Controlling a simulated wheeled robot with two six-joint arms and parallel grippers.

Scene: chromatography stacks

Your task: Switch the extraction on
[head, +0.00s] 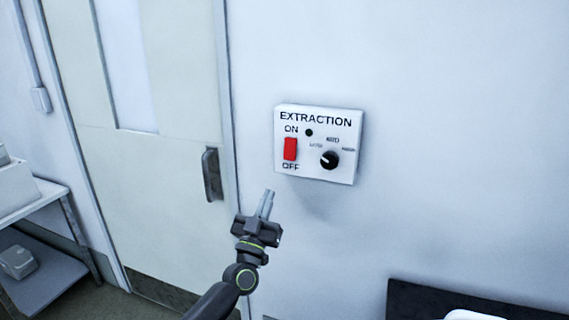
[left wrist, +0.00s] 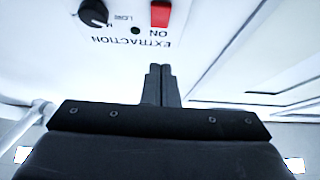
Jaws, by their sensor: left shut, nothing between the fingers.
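The white extraction control box (head: 318,170) is fixed to the wall. It has a red rocker switch (head: 290,148) between the words ON and OFF, a small dark round spot (head: 309,132) and a black knob (head: 329,159). My left gripper (head: 267,202) is shut and empty, below and slightly left of the box, apart from the switch in the picture. In the left wrist view the box appears upside down, with the red switch (left wrist: 160,14) partly cut off at the top edge, beyond the fingertips (left wrist: 159,68). My right gripper is not in view.
A door (head: 150,170) with a dark handle (head: 212,174) is left of the box. A shelf unit (head: 45,200) with boxes stands at the far left. A dark-edged surface (head: 420,298) is at the lower right. The wall around the box is clear.

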